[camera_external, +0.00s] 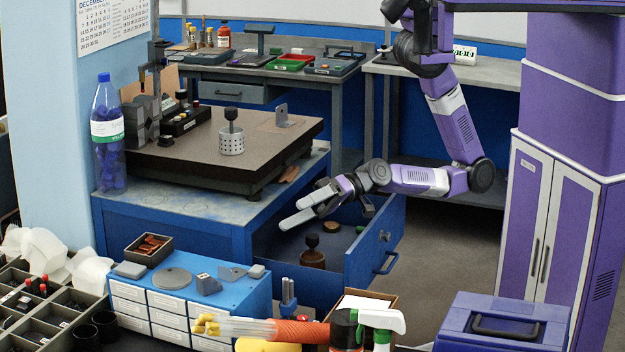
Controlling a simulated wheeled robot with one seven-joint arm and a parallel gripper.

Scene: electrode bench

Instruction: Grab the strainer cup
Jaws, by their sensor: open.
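The strainer cup (231,147) is a small pale perforated cylinder. It stands upright on the brown-topped surface plate (180,160), and a dark knobbed handle (231,121) sticks up out of it. My gripper (291,213) is open, with its two pale fingers spread and pointing left. Nothing shows between the fingers. In the picture it is right of and below the cup, clearly apart from it, over the open drawer (365,258) of the blue bench.
A clear bottle (107,135) with blue contents stands left of the plate. A metal angle bracket (282,115) stands on the plate behind the cup. A dark-knobbed brown object (312,255) sits in the drawer. The plate's front is bare.

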